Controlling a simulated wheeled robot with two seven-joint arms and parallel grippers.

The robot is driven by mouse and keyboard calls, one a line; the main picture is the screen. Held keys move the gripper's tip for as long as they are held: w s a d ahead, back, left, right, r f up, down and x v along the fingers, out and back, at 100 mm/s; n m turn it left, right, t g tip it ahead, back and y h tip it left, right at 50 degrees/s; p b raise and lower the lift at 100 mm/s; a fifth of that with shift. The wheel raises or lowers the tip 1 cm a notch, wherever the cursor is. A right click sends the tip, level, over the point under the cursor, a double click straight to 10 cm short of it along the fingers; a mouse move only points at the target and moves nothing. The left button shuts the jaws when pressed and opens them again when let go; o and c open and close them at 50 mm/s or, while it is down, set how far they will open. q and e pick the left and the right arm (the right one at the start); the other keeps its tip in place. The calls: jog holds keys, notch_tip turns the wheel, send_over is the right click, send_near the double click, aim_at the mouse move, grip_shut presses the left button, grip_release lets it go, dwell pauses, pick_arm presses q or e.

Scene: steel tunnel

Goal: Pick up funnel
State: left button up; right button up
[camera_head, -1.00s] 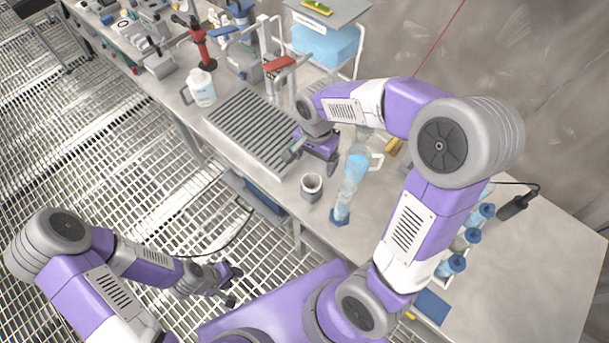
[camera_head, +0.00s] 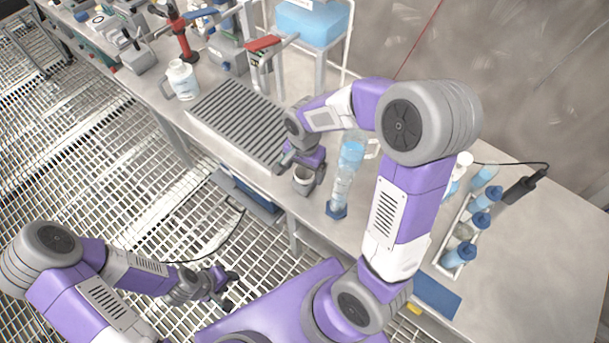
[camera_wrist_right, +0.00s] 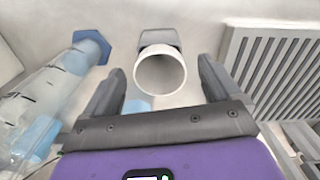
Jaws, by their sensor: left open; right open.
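A small white round-mouthed piece with a grey lower part (camera_head: 303,182), which may be the funnel, stands on the bench near its front edge. In the right wrist view its white open rim (camera_wrist_right: 160,88) faces the camera, between the finger tips, with a grey block (camera_wrist_right: 158,38) behind it. My right gripper (camera_head: 302,168) is open just above it, one finger to each side; I cannot tell whether they touch it. The rim is partly covered in the head view. My left gripper (camera_head: 229,290) is open and empty over the floor grating, away from the bench.
A clear measuring cylinder with a blue foot (camera_head: 338,208) stands close on the right. A ribbed grey plate (camera_head: 235,122) lies to the left. A rack of blue-capped bottles (camera_head: 466,232) and a white jug (camera_head: 182,79) are further off. The bench is clear at far right.

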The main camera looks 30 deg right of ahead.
aim_at(304, 171)
jog(key=shift+f, duration=0.2)
jog(key=c, duration=1.1)
notch_tip(304, 171, up, 10)
jog(key=p, duration=0.3)
jog(key=shift+c, duration=0.2)
